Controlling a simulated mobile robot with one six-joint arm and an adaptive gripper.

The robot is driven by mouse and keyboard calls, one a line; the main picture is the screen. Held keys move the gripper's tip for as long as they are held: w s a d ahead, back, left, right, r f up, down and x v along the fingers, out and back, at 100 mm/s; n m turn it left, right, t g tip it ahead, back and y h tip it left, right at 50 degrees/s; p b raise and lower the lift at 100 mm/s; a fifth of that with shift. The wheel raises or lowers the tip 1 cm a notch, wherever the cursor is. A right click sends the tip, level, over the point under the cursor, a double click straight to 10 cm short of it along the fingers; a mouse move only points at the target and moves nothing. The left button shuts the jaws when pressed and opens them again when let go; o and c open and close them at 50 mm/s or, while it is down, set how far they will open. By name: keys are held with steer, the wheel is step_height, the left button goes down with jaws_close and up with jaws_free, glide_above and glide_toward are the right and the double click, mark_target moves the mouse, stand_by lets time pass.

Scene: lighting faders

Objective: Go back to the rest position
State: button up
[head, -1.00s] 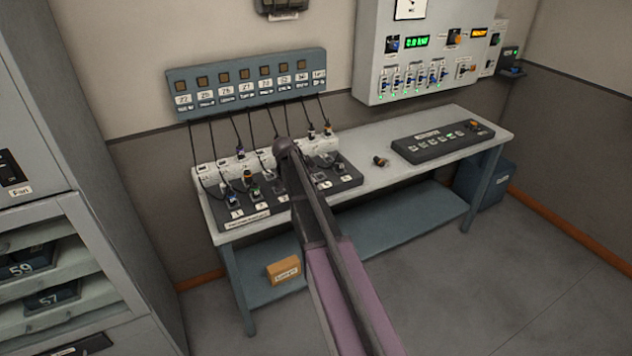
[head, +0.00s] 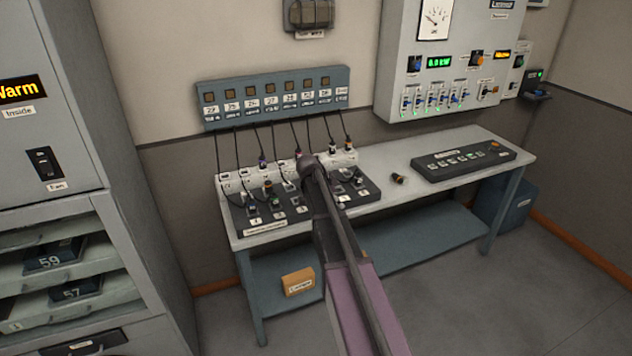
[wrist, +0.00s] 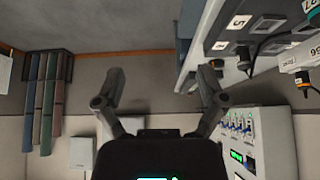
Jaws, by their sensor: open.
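My gripper (wrist: 162,88) shows in the wrist view with its two fingers spread wide and nothing between them. In the head view my arm reaches over the bench, and its far end hides the gripper and part of the dark socket board. The wrist view looks tilted, with the bench edge and numbered board (wrist: 232,35) at upper right. The wall cabinet with faders (wrist: 240,125) is at lower right, apart from the fingers.
The bench (head: 400,158) carries a dark board with plugs (head: 240,218), a small loose plug (head: 398,179) and a fader console (head: 462,163). A box (head: 298,282) sits on the lower shelf. A tall cabinet (head: 120,150) stands at left.

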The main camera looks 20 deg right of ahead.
steer(key=s+a+f+n+y, duration=0.3)
steer(key=s+a+n+y, duration=0.3)
steer(key=s+a+n, duration=1.1)
steer(key=s+a, duration=0.5)
steer(key=s, duration=0.4)
steer(key=shift+n+y, duration=0.3)
